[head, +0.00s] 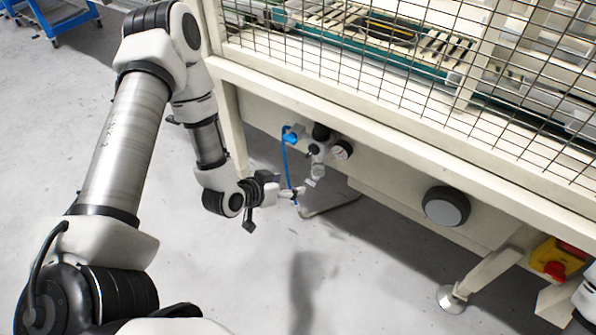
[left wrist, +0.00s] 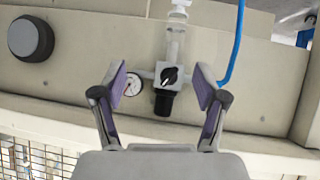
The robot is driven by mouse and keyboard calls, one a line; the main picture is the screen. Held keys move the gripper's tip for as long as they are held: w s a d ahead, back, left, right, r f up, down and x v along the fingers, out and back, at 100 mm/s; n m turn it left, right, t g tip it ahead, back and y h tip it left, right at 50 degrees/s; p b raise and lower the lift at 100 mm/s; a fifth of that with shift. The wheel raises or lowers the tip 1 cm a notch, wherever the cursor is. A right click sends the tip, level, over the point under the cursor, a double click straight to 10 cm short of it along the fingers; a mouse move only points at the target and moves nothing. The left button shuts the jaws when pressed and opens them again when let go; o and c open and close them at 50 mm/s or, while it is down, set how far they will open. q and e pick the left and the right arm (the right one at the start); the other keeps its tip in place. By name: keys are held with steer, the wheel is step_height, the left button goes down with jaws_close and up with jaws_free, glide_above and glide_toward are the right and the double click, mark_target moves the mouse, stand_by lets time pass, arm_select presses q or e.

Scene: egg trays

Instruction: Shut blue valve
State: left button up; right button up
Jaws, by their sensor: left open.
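The blue valve (head: 291,137) is on the machine's front panel, at the left end of a small air regulator unit (head: 319,150). A blue hose (head: 285,165) hangs from it. My left gripper (head: 298,193) is open and empty, below and in front of the unit. In the left wrist view, which looks upside down, the open fingers (left wrist: 160,80) frame the grey regulator body with its black knob (left wrist: 164,102) and a round gauge (left wrist: 133,84). The blue hose (left wrist: 237,45) runs at the right there. The valve itself is not clearly visible in that view, perhaps behind the right finger. My right gripper is out of view.
The cream machine frame (head: 345,98) with wire mesh stands above the panel. A round dark knob (head: 446,206) and a yellow-red switch (head: 556,260) are to the right. A machine foot (head: 451,298) stands on the floor. The floor in front is clear.

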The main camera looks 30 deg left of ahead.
mark_target(287, 141)
arm_select(q)
steer(key=w+a+t+y+b, duration=0.1)
steer(key=w+a+t+b, duration=0.55)
steer(key=a+b, duration=0.25)
steer(key=shift+t, duration=0.35)
steer(key=w, duration=0.2)
steer(key=w+b, duration=0.1)
steer(key=w, duration=0.1)
steer(key=w+b, duration=0.1)
steer(key=w, duration=0.1)
steer(key=shift+w+d, duration=0.15)
steer(key=shift+d, duration=0.2)
steer(key=shift+w, duration=0.2)
steer(key=shift+r, duration=0.1)
steer(key=c, duration=1.2)
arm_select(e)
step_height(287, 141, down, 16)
